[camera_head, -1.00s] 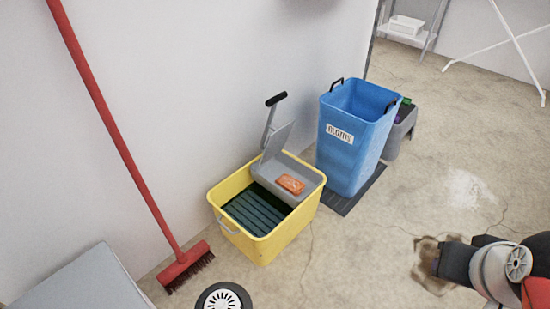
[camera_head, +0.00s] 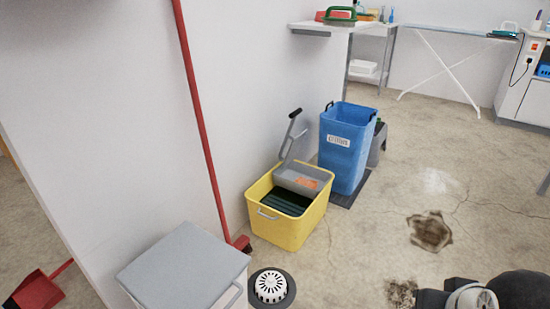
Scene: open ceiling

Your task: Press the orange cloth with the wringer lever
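The yellow mop bucket (camera_head: 273,230) stands on the floor against the wall, near the middle of the view. A grey wringer (camera_head: 299,177) sits at its back right. The wringer lever (camera_head: 291,137) stands raised, with a black grip at its top. The orange cloth (camera_head: 308,183) lies in the wringer and looks small from here. Part of my arm shows at the bottom right, far from the bucket. My gripper's fingers cannot be made out.
A blue bin (camera_head: 345,150) stands right behind the bucket. A red broom (camera_head: 203,130) leans on the wall to its left. A grey-lidded box (camera_head: 183,262) and a round drain-like unit (camera_head: 271,288) are in front. A shelf (camera_head: 320,27) juts from the wall.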

